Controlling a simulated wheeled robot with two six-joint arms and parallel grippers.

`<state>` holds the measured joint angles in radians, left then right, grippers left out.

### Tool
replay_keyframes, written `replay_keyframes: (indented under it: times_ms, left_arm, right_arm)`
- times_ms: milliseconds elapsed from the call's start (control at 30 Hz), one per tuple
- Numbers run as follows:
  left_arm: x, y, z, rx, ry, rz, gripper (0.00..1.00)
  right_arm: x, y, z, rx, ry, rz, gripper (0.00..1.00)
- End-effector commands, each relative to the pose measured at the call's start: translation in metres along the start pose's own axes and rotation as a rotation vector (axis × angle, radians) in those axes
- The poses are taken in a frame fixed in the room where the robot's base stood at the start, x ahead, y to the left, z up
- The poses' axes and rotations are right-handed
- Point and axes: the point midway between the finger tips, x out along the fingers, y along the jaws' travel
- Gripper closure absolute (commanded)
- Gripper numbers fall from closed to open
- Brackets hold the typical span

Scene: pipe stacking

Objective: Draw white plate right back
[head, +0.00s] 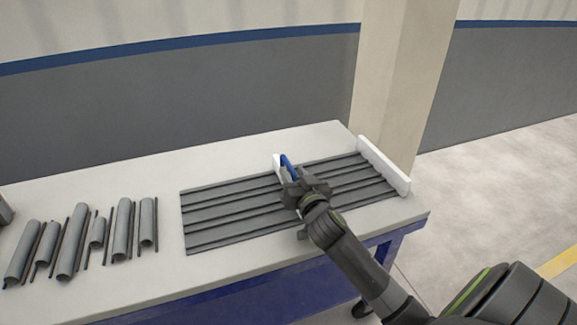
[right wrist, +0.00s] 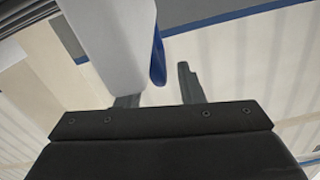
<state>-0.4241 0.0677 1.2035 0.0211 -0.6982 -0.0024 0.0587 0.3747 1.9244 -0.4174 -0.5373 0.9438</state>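A white plate (head: 277,164) with a blue handle (head: 287,166) stands on the grooved grey rack, right of its middle. My right gripper (head: 296,182) is at the blue handle and hides much of the plate. In the right wrist view the white plate (right wrist: 112,45) fills the upper left, with the blue handle (right wrist: 158,55) along its right side. The fingers are apart; the left one is partly behind the plate, and a gap shows between the handle and the right finger. My left gripper is not in view.
The grey rack (head: 215,211) lies on a pale table (head: 160,180). A white end bar (head: 384,166) closes its right end. Several grey pipes (head: 122,229) and thin rods lie at the left. A dark object at the left edge is cut off. The rack's left half is empty.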

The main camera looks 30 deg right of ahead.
Motion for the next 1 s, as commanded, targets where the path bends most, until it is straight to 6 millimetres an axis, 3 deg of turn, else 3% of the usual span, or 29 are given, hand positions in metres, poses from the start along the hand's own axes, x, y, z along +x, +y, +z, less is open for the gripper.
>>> replay_keyframes:
  times_ms: [233,667,900,1000]
  left_arm:
    - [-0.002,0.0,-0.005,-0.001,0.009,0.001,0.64]
    - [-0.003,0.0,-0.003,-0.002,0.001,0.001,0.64]
    - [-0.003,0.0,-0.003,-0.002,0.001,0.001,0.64]
    - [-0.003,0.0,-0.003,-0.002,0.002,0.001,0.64]
  right_arm:
    - [0.032,0.0,0.0,0.0,0.001,0.0,0.66]
    - [0.04,0.0,0.0,0.0,0.0,-0.001,0.66]
    - [0.04,0.0,0.0,0.0,0.0,-0.001,0.97]
    - [0.04,0.0,0.0,0.0,0.0,-0.001,1.0]
